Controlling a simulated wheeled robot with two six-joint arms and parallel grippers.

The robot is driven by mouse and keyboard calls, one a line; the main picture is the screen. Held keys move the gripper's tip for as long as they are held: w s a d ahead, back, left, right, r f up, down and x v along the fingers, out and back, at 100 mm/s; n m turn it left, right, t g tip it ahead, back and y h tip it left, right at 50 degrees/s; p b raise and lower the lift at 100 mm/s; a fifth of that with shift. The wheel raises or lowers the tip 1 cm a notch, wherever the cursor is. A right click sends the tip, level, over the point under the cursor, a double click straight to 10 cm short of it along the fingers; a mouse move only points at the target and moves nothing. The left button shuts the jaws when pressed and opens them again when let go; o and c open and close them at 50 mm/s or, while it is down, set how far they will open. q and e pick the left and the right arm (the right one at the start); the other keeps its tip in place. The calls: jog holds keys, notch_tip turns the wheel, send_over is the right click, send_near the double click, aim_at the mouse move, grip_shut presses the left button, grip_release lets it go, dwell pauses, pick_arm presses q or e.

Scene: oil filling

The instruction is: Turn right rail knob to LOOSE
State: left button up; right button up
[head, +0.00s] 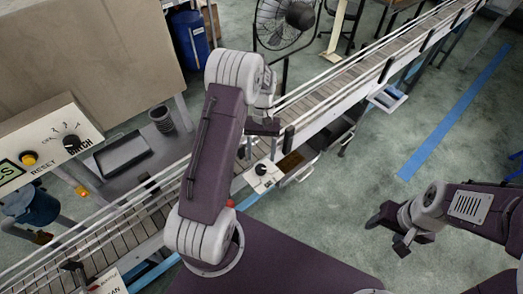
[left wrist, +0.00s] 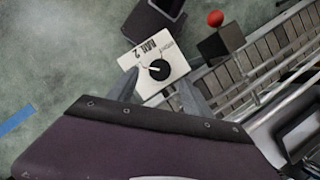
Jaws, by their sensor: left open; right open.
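The rail knob (left wrist: 159,70) is a round black dial with a white pointer mark on a white plate (left wrist: 142,55) lettered "RAIL 2". In the left wrist view the pointer mark points left; the smaller lettering is too small to read. In the head view the plate (head: 262,183) and the knob (head: 260,169) show beside the conveyor. My left gripper (left wrist: 158,82) is open, its fingers on either side of the knob in the picture; contact cannot be told. My left arm partly hides that gripper in the head view. My right gripper (head: 389,235) is open and empty over the floor at right.
The conveyor (head: 330,93) with metal guide rails runs diagonally behind the knob plate. A red ball-topped part (left wrist: 215,18) stands near the plate. A control box (head: 50,140) with a yellow button and a dial is at left. A fan (head: 285,22) stands behind the conveyor.

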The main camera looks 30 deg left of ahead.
pick_arm(q)
jog(key=shift+b+v, duration=0.3)
jog(key=shift+v, duration=1.8)
